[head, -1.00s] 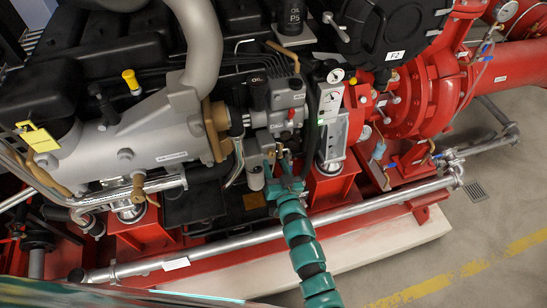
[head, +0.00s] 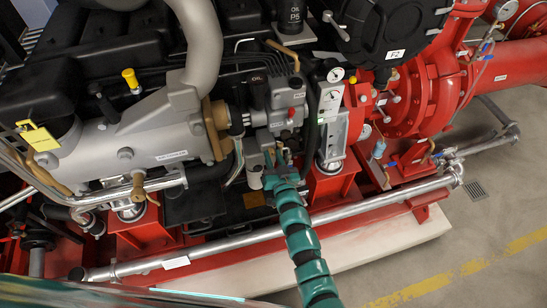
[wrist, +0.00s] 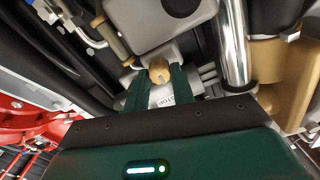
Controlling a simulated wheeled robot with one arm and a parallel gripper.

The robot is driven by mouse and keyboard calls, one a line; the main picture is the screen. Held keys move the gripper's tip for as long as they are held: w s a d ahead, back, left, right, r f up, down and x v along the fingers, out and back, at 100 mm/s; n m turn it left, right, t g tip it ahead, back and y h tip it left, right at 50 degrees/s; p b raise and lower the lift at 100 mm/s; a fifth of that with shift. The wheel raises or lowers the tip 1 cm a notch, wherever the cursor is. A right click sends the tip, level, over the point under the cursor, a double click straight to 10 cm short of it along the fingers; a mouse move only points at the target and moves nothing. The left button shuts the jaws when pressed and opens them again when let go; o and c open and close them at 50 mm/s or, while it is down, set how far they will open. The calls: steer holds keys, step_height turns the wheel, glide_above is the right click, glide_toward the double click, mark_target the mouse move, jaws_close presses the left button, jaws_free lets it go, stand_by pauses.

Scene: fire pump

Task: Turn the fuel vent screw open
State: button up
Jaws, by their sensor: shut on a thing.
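A small brass screw knob (wrist: 160,71), seemingly the fuel vent screw, sticks out below a grey housing (wrist: 160,22) in the wrist view. My gripper (wrist: 158,82) has its two green fingers on either side of the knob and is shut on it. A pale part with dark lettering (wrist: 165,96) shows between the fingers. In the head view my gripper (head: 275,158) is at the underside of the grey filter block (head: 287,95). The knob itself cannot be made out there, as the fingers and wrist cover it.
A silver pipe (wrist: 235,45) and a brass-coloured fitting (wrist: 265,70) stand close on the right in the wrist view. In the head view a black hose (head: 312,115) and a gauge panel (head: 332,105) are just right of my gripper. A long silver pipe (head: 240,240) runs below my arm.

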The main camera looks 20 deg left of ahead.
steer(key=shift+n, duration=0.5)
steer(key=n+b, duration=0.2)
steer(key=n, duration=0.3)
steer(key=shift+a+n+b, duration=0.1)
steer(key=shift+n+b, duration=0.2)
steer(key=shift+b, duration=0.1)
steer(key=n+b, duration=0.1)
steer(key=n, duration=0.2)
steer(key=shift+n+b, duration=0.3)
steer(key=shift+n, duration=0.1)
steer(key=n+b, duration=0.1)
steer(key=n, duration=0.2)
steer(key=shift+a+n+b, duration=0.1)
steer(key=shift+n+b, duration=0.2)
steer(key=n+b, duration=0.1)
steer(key=n, duration=0.4)
steer(key=shift+s+f+b, duration=0.1)
steer(key=shift+b, duration=0.3)
steer(key=shift+n+b, duration=0.45)
steer(key=shift+n, duration=2.05)
steer(key=o, duration=1)
